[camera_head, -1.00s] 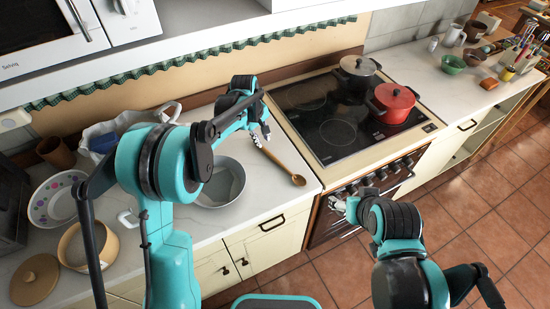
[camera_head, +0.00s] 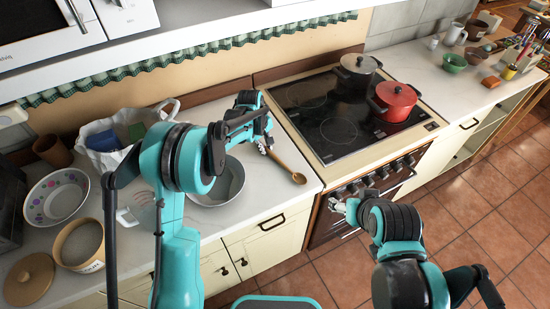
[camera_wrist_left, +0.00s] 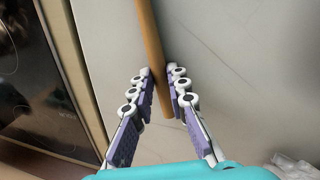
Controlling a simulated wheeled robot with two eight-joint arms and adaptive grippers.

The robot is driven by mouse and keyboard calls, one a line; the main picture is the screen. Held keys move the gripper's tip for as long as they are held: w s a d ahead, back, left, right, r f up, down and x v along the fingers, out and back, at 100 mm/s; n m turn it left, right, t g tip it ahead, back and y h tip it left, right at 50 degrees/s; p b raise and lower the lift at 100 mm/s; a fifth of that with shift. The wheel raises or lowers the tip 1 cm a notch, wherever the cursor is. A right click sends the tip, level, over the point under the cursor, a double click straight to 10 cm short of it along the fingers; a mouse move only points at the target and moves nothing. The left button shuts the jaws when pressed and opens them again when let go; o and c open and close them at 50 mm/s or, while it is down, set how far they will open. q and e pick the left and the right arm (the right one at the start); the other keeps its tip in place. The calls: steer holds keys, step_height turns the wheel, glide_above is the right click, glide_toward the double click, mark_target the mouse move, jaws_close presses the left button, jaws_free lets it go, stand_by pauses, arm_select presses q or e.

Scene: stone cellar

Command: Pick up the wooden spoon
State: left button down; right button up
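The wooden spoon (camera_head: 286,164) lies on the white countertop just left of the stove, its round bowl end toward the counter's front edge. My left gripper (camera_head: 265,144) is low over the handle. In the left wrist view, the handle (camera_wrist_left: 153,40) runs between the two fingertips of my left gripper (camera_wrist_left: 159,72), its end toward the palm. The fingertips are very close to the handle on both sides; I cannot tell whether they press on it. My right gripper (camera_head: 337,205) is in front of the oven, away from the spoon; its fingers are too small to read.
A metal pan (camera_head: 233,195) stands close left of the spoon, partly behind my left arm. The stove (camera_head: 300,125) carries a black pot (camera_head: 357,76) and a red pot (camera_head: 397,103). A patterned bowl (camera_head: 45,193) and a canister (camera_head: 92,262) stand at the left.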

stand_by(0.3)
arm_select(q)
step_height(320, 180, up, 4)
steer(key=shift+r+p, duration=0.1)
steer(key=shift+p, duration=0.5)
steer(key=s+d+r+p, duration=0.1)
steer(key=s+d+r, duration=0.1)
steer(key=d, duration=0.3)
steer(key=s+d+r+p, duration=0.1)
steer(key=s+d+r, duration=0.2)
steer(key=d+r, duration=0.1)
steer(key=shift+d+r, duration=0.4)
steer(key=shift+d, duration=0.4)
steer(key=c, duration=2.1)
jaws_free()
jaws_close()
steer(key=shift+a, duration=0.15)
